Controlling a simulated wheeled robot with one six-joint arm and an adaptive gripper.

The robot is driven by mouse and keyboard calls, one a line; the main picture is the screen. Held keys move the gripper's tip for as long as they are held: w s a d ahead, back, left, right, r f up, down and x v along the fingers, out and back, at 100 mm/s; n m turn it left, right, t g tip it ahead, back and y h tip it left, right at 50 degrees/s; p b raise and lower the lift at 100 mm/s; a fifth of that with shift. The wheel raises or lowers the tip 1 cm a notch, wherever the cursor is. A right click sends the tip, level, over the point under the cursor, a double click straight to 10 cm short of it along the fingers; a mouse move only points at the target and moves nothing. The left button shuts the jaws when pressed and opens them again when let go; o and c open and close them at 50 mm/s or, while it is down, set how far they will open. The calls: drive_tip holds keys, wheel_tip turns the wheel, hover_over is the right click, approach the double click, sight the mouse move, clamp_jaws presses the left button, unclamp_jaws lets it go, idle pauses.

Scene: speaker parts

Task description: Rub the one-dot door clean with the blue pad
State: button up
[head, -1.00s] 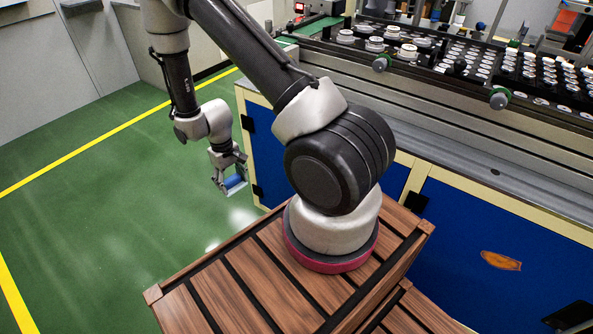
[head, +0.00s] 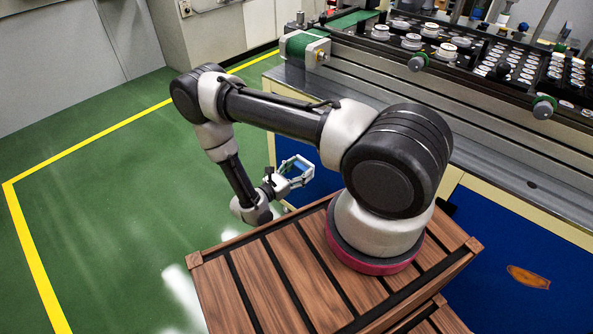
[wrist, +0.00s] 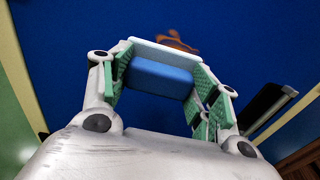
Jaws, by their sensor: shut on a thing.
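My gripper (head: 291,174) is shut on the blue pad (wrist: 160,78), a blue block with a pale plate along its far edge; green finger pads hold it at both sides. In the head view the blue pad (head: 299,169) faces the blue door (head: 325,183) at the cabinet's left part. In the wrist view this blue door (wrist: 215,25) fills the background, and a brown-orange smear (wrist: 178,42) shows on it just past the pad, partly hidden by it. I cannot tell whether the pad touches the door. No dots can be made out.
Another blue door (head: 490,235) at right carries an orange-brown smear (head: 527,277). A black handle (wrist: 265,108) stands right of the gripper in the wrist view. A wooden-slatted top (head: 290,275) lies under my arm's base. Green floor (head: 100,220) at left is clear.

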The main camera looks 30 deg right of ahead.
drive_tip(key=shift+w+a+f+n+t, duration=0.1)
drive_tip(key=shift+w+a+n+t, duration=0.2)
drive_tip(key=shift+t, duration=0.2)
drive_tip(key=shift+w+d, duration=0.1)
drive_tip(key=shift+d, duration=0.1)
drive_tip(key=shift+x, duration=2.65)
drive_tip(key=shift+x, duration=0.9)
drive_tip(key=s+d, duration=0.3)
drive_tip(key=s, duration=0.7)
drive_tip(key=shift+s+d, duration=0.35)
drive_tip(key=shift+d, duration=0.2)
drive_tip(key=w+a, duration=0.4)
drive_tip(key=w, duration=0.6)
drive_tip(key=shift+w, duration=0.35)
drive_tip(key=shift+a, duration=0.1)
